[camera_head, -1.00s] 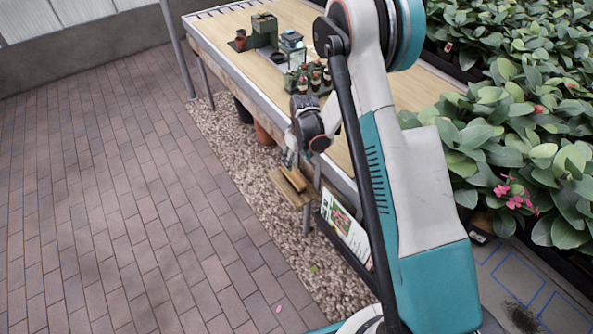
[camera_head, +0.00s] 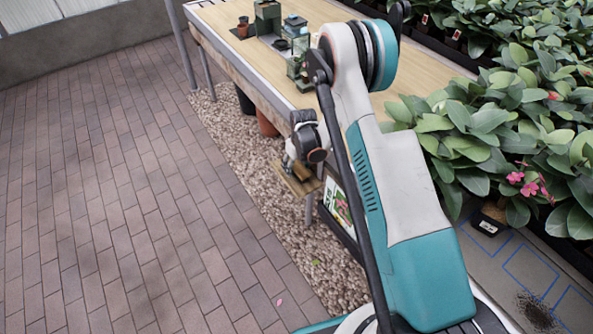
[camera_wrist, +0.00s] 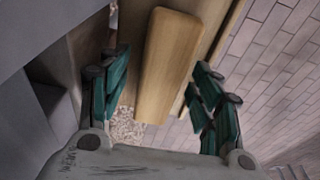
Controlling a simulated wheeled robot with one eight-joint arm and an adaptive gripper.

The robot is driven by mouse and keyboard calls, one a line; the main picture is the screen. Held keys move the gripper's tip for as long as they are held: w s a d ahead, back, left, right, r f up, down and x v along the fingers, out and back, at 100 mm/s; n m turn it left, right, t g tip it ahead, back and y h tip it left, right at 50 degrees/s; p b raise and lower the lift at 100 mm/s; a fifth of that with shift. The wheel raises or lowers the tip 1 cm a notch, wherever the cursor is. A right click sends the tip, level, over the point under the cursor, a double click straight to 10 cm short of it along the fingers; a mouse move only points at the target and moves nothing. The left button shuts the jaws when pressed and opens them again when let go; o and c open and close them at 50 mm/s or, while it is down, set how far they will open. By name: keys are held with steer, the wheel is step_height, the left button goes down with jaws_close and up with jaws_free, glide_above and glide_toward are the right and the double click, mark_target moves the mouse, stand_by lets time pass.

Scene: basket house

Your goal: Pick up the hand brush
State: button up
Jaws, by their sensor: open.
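The hand brush (camera_wrist: 167,62) shows in the wrist view as a long tan wooden block with rounded edges. It lies on a small wooden ledge (camera_head: 291,186) beside the long table; its bristles are not visible. In the head view my gripper (camera_head: 297,166) is at the ledge and covers most of the brush. In the wrist view my gripper (camera_wrist: 158,88) is open, one teal finger on each side of the brush. Whether either finger touches it I cannot tell.
The long table (camera_head: 262,65) carries pots and small boxes. A sign (camera_head: 339,207) stands right of the ledge. Gravel (camera_head: 236,137) lies below, with dark and terracotta pots under the table. The brick floor (camera_head: 120,200) at left is clear.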

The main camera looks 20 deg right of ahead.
mark_target(296, 164)
steer(key=shift+f, duration=0.6)
steer(key=shift+r, duration=0.1)
steer(key=c, duration=1.2)
steer(key=shift+r, duration=0.1)
steer(key=shift+c, duration=0.2)
step_height(296, 164, up, 20)
steer(key=p, duration=0.7)
steer(key=o, duration=0.4)
steer(key=shift+c, duration=1)
steer(key=shift+a, duration=0.15)
